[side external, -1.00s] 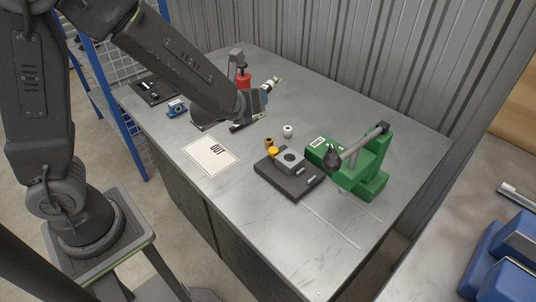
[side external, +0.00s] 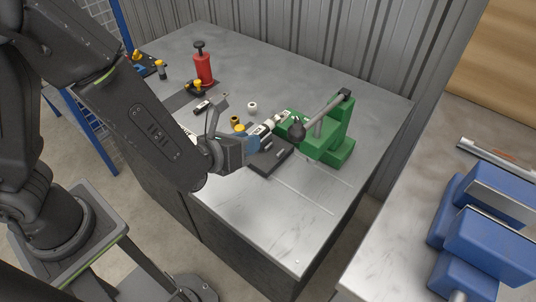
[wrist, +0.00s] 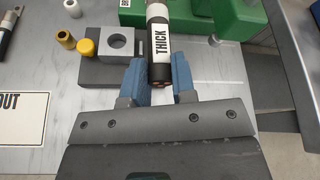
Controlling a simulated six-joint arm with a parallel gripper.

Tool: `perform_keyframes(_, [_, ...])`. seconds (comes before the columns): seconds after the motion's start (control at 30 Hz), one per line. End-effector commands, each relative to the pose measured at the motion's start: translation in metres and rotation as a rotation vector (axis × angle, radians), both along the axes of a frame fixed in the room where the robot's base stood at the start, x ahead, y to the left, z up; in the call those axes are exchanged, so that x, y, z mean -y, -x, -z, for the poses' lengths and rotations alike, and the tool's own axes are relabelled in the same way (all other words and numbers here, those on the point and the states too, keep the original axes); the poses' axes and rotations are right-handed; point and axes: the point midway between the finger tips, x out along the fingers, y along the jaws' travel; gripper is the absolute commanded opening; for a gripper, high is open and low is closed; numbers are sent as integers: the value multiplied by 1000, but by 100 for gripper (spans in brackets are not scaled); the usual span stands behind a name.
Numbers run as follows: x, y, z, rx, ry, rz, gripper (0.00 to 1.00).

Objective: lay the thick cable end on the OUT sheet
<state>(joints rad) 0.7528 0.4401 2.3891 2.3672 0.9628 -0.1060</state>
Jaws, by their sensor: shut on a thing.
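The thick cable end (wrist: 159,38) is a black piece with a white THICK label and copper strands at its near end. My gripper (wrist: 157,72) is shut on it with its blue fingers, one on each side. In the side view my gripper (side external: 256,139) holds the cable end (side external: 270,126) over the dark fixture plate, beside the green press; I cannot tell how far above. The OUT sheet (wrist: 22,122) is cream with a black border and lies on the bench at the left of the wrist view. In the side view my arm hides most of it.
The green press (side external: 325,137) with its lever stands right of my gripper. A grey holed block (wrist: 117,43) sits on the dark plate (wrist: 100,74), near a yellow cap (wrist: 86,48) and a brass bushing (wrist: 66,39). A red bottle-shaped tool (side external: 203,66) stands farther back.

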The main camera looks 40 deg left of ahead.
Motion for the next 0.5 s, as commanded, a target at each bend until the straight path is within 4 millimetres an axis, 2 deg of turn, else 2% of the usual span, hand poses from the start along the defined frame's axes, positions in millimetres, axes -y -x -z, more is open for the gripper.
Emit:
perform_keyframes(0.3, [0, 0, 46, -2, -4, 0, 0])
perform_keyframes(0.5, [0, 0, 59, 0, -2, 0, 0])
